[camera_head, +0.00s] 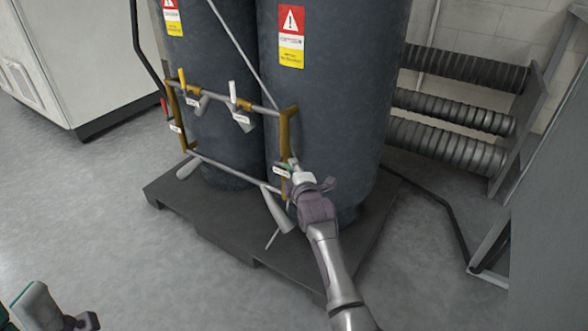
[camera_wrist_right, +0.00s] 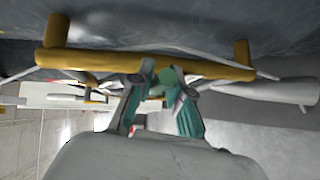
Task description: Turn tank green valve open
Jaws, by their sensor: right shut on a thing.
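Two dark grey tanks (camera_head: 325,110) stand side by side with a frame of yellow and grey pipes in front. My right gripper (camera_head: 291,172) is at the right yellow upright pipe (camera_head: 284,140) of this frame. In the right wrist view, the teal-padded fingers of my right gripper (camera_wrist_right: 165,92) are shut around the green valve (camera_wrist_right: 172,75), which sits against the yellow pipe (camera_wrist_right: 110,60). In the head view the gripper mostly hides the valve. Part of my left gripper (camera_head: 52,312) shows at the lower left corner, far from the tanks; its fingers are not clear.
The tanks stand on a dark low platform (camera_head: 225,232). Ribbed grey pipes (camera_head: 450,110) are at the right, a white cabinet (camera_head: 90,55) at the left. The floor (camera_head: 130,260) in front is clear.

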